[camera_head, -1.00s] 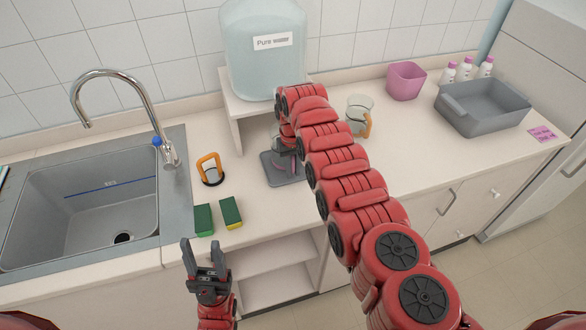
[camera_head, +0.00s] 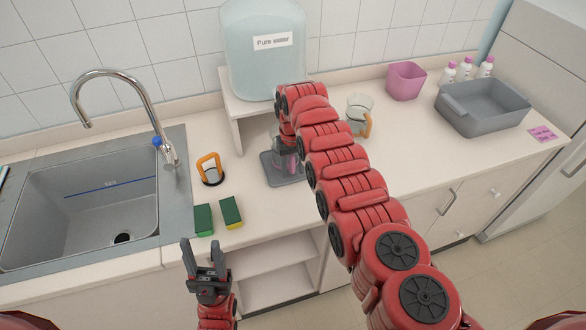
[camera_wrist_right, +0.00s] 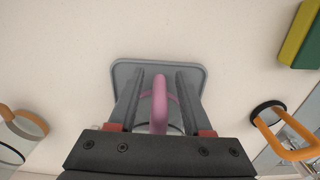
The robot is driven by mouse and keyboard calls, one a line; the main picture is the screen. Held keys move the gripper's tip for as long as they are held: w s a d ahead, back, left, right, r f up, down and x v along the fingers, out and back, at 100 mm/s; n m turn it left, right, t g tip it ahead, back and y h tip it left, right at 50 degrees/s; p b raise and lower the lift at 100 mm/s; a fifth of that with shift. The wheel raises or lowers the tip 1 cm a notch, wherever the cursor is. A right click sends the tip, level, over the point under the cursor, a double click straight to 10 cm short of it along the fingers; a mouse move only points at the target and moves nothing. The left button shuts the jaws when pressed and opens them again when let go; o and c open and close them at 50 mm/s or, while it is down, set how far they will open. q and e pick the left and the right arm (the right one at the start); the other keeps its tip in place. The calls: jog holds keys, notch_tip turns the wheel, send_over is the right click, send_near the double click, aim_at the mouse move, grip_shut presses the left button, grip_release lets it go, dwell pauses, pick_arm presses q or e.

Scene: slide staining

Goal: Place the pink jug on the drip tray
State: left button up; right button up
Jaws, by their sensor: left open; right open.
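The pink jug's pink handle (camera_wrist_right: 160,100) lies between the spread fingers of my right gripper (camera_wrist_right: 160,92) in the right wrist view. The handle shows partly in the head view (camera_head: 291,163) below my right wrist. The jug's body is mostly hidden by my gripper. The jug appears to stand on the grey drip tray (camera_head: 273,177), whose rim also shows in the right wrist view (camera_wrist_right: 150,63). My right gripper is open, one finger on each side of the handle. My left gripper (camera_head: 205,262) is open and empty in front of the counter.
A large water tank (camera_head: 262,70) stands on a raised shelf behind the tray. An orange-handled item (camera_head: 209,165) and sponges (camera_head: 230,211) are to the left, then the sink (camera_head: 85,215). An orange-handled glass jug (camera_head: 358,108), pink container (camera_head: 405,82) and grey tub (camera_head: 484,107) are right.

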notch_tip(320, 180, up, 10)
jog(key=shift+r+b, duration=0.2)
jog(key=shift+b, duration=0.8)
jog(key=shift+r, duration=0.65)
